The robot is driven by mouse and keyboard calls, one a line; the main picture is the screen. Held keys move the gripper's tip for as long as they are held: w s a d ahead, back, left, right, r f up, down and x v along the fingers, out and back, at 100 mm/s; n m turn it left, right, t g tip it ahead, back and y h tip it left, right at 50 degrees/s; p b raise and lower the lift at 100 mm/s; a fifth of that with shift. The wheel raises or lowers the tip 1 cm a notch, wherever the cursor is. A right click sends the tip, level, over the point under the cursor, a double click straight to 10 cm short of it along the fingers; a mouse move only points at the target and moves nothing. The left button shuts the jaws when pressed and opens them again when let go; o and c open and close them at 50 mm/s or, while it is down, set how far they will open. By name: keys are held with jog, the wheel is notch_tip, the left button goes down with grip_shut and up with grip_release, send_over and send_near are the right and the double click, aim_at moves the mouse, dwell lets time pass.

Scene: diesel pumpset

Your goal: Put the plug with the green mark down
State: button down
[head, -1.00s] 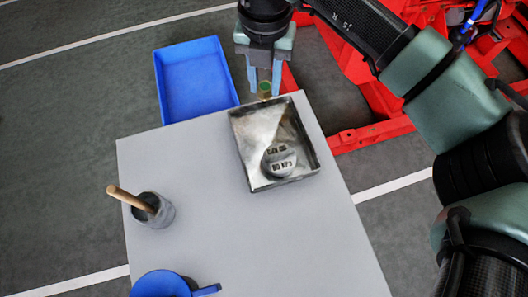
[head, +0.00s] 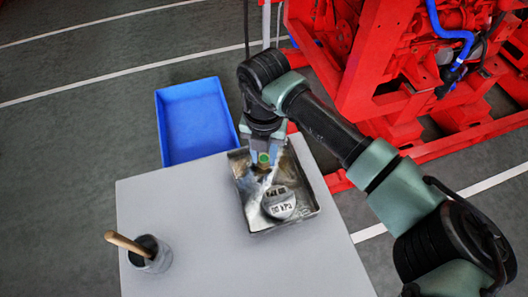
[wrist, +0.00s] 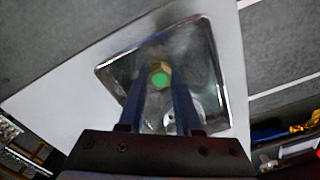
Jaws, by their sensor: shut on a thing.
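The plug with the green mark (head: 264,158) is a small brass piece with a green top. My gripper (head: 263,156) is shut on it, over the far part of the metal tray (head: 303,219). The wrist view shows the plug (wrist: 160,78) between the two blue fingers, with the tray (wrist: 215,50) behind it. I cannot tell whether the plug touches the tray floor. A round grey cap with dark lettering (head: 279,203) lies in the tray, nearer the front, apart from the plug.
The tray stands on a grey table (head: 200,220). A grey cup with a wooden-handled tool (head: 150,255) stands at the table's front left. A blue bin (head: 193,120) lies beyond the table. Red machinery (head: 400,80) stands at the back right. The table's middle is clear.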

aim_at(264, 158)
jog(key=shift+f, duration=0.1)
jog(key=c, duration=1)
grip_release()
jog(key=shift+f, duration=0.1)
jog(key=shift+c, duration=0.2)
jog(key=o, duration=0.4)
jog(key=shift+o, duration=0.2)
notch_tip(264, 158, up, 12)
jog(key=shift+r+b, duration=0.25)
jog(key=shift+b, duration=0.05)
